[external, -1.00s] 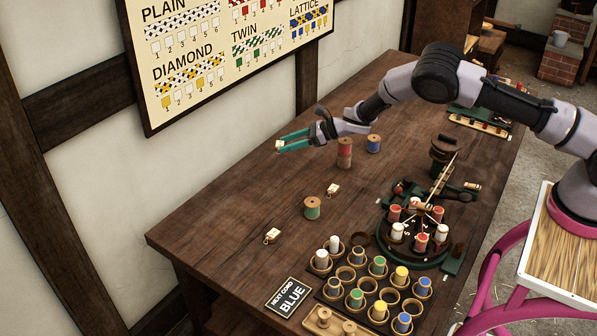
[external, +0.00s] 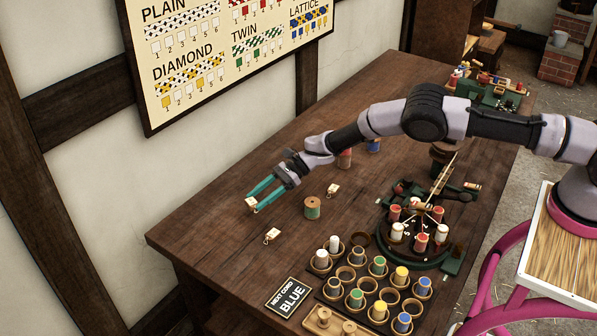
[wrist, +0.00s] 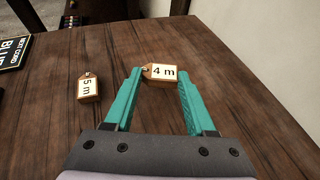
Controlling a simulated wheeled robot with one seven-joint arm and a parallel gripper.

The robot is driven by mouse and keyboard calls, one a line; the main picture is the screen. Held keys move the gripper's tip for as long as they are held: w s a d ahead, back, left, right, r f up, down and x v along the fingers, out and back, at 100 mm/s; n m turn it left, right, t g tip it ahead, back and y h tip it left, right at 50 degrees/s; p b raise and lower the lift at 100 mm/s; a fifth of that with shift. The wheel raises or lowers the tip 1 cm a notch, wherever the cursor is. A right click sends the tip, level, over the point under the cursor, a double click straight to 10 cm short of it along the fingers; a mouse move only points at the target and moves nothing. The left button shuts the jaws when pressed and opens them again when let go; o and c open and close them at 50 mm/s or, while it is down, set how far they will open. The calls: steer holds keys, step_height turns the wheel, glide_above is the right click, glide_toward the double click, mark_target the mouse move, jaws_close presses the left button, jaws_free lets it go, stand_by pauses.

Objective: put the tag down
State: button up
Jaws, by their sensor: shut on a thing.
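My gripper (external: 262,203) is shut on a small wooden tag with a white face (external: 251,202). In the wrist view the tag (wrist: 160,72) reads "4 m" and sits between the tips of the teal fingers (wrist: 158,84). The tag is over the bare left part of the table; I cannot tell whether it touches the top. A second tag, reading "5 m" (wrist: 88,88), lies apart from it on the table, and it also shows in the external view (external: 271,236). A third tag (external: 333,190) lies beyond the green spool.
A green spool (external: 312,208) stands right of my gripper. A rack of bobbins (external: 345,311) and a round braiding stand (external: 412,250) fill the right front. A sign reading "BLUE" (external: 289,297) lies at the front edge. Bare tabletop (external: 205,235) lies to the left.

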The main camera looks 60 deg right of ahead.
mark_target(261, 212)
steer(key=shift+f, duration=1.8)
steer(key=shift+f, duration=0.1)
steer(key=o, duration=1.3)
